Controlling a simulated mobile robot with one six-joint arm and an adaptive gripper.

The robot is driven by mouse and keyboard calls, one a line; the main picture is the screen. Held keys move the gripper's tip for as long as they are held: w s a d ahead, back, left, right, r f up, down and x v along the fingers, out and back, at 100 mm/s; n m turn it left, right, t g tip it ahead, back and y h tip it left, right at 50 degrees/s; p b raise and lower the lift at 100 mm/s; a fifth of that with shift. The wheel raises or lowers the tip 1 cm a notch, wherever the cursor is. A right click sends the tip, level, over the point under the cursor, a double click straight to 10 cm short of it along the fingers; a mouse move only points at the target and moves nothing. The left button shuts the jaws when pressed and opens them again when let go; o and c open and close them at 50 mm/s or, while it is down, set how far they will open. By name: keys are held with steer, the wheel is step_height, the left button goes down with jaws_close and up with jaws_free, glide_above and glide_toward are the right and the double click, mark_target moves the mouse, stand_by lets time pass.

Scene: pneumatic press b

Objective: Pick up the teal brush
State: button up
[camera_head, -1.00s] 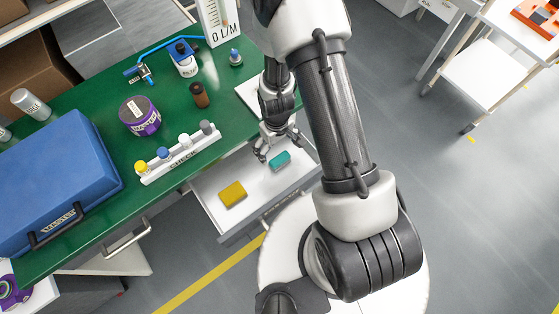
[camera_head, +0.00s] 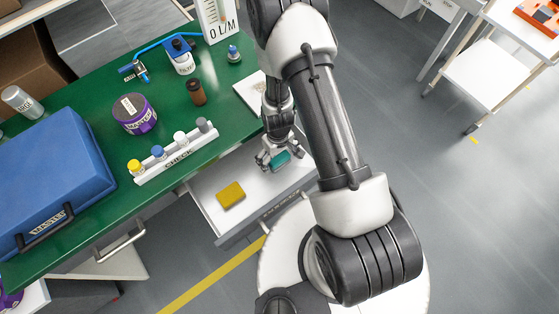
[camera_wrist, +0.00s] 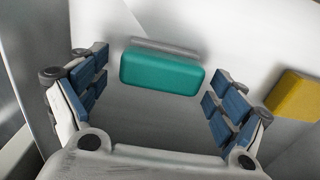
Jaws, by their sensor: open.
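The teal brush (camera_wrist: 161,72) lies in the open white drawer (camera_head: 207,199), with a grey strip along its far edge. In the wrist view it sits between the two blue-padded fingers of my open gripper (camera_wrist: 158,92), a little toward their tips. There is a visible gap to the finger on each side. In the head view my gripper (camera_head: 279,161) is low over the drawer's right part, and it partly hides the teal brush (camera_head: 281,160).
A yellow sponge-like block (camera_head: 230,194) lies in the drawer, left of the brush; it also shows in the wrist view (camera_wrist: 297,96). The drawer walls stand close around. A green bench (camera_head: 95,110) above holds a blue case (camera_head: 45,180), a vial rack (camera_head: 176,156) and bottles.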

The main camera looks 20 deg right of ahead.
mark_target(278, 156)
steer(key=shift+c, duration=0.5)
steer(key=c, duration=1.1)
steer(key=shift+o, duration=0.2)
steer(key=shift+r, duration=0.1)
step_height(278, 156, up, 20)
steer(key=p, duration=0.6)
steer(key=o, duration=0.5)
steer(key=c, duration=0.6)
